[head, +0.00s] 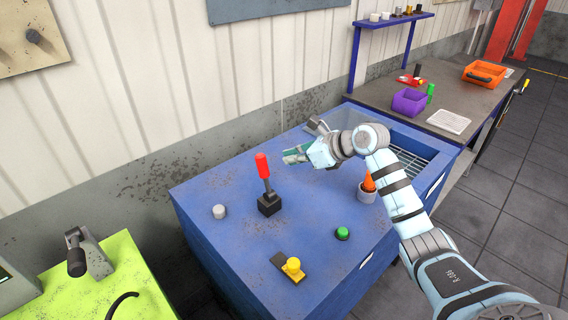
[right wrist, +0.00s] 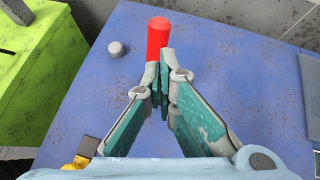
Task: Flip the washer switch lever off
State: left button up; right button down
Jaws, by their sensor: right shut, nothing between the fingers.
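The switch lever (head: 263,171) stands on the blue washer top, with a red handle on a dark stem and a black base (head: 269,205). It stands nearly upright, its top leaning slightly left. My right gripper (head: 285,155) is shut and empty, to the right of the red handle in the head view, with a gap visible there. In the right wrist view the red handle (right wrist: 158,36) shows just beyond the shut fingertips (right wrist: 160,62); whether they touch is unclear there. The lever's base is hidden behind the fingers in that view. My left gripper is not in view.
On the blue washer top (head: 220,250) are a grey knob (head: 219,211), a yellow knob (head: 292,266), a green button (head: 342,233) and an orange item in a grey cup (head: 367,195). A lime-green machine (head: 130,275) stands left. A bench with bins stands at back right.

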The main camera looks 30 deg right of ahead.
notch_tip(320, 180, up, 5)
jog(key=s+d, duration=0.2)
jog(key=shift+s+d+r+b, duration=0.15)
jog(key=shift+s+b, duration=0.05)
jog(key=shift+b, duration=0.1)
